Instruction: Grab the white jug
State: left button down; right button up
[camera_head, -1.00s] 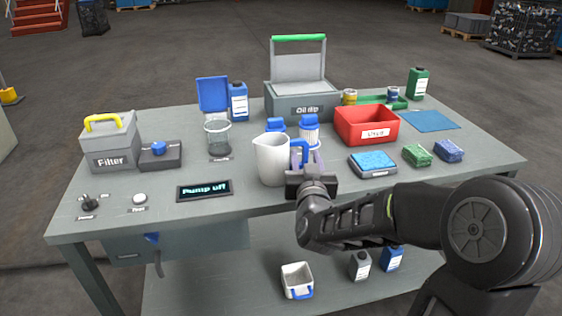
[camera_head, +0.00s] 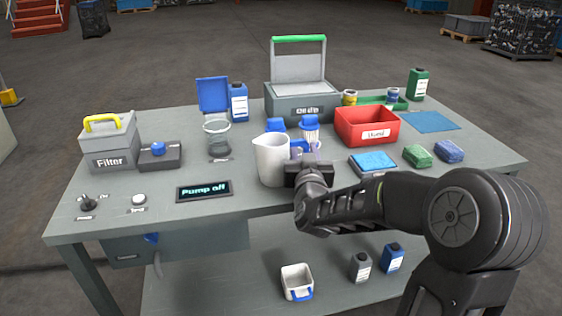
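The white jug (camera_head: 270,160) stands upright on the grey workbench, near the middle of its front half. Its spout points left, and its blue handle on the right side is partly hidden by my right gripper. My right gripper (camera_head: 306,158) is at the handle, close against the jug's right side. The hand and arm in front hide most of the fingers, so I cannot tell whether they are closed on the handle. My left gripper is not in view.
The display panel (camera_head: 204,190) lies left of the jug. A glass beaker (camera_head: 217,138) stands behind left. Blue-capped bottles (camera_head: 311,128) stand just behind the jug.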

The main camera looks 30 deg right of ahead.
grip_shut()
dwell(1.2)
